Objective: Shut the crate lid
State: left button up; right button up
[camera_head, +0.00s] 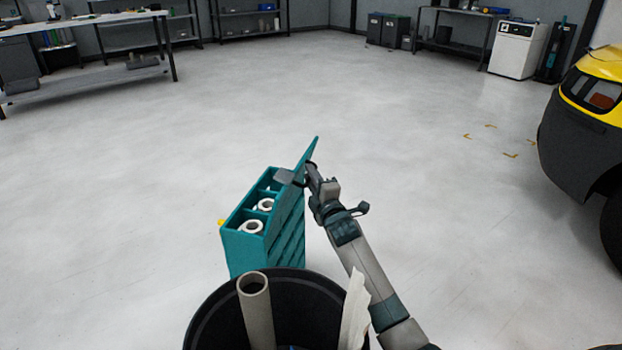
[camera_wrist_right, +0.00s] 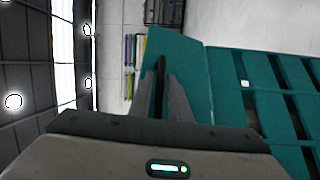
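The teal crate (camera_head: 243,243) stands on the floor ahead, with white rolls (camera_head: 251,227) in its compartments. Its lid (camera_head: 309,153) is raised along the right side and leans up and to the right, seen nearly edge-on. My right gripper (camera_head: 290,177) is at the upper part of the lid, with a grey finger part showing left of it. In the right wrist view, the fingers (camera_wrist_right: 166,90) are close together in front of the teal lid panel (camera_wrist_right: 198,75). Whether they grip it cannot be told. The slatted crate side (camera_wrist_right: 262,95) shows to the right. My left gripper is out of view.
A black bin (camera_head: 205,318) with a cardboard tube (camera_head: 256,310) and a white sheet (camera_head: 355,310) stands in front of the crate. A yellow and black car (camera_head: 580,130) is at the right. A workbench (camera_head: 90,85) stands at the back left. The floor around the crate is clear.

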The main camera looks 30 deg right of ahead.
jog(key=shift+w, duration=0.15)
grip_shut()
dwell(0.4)
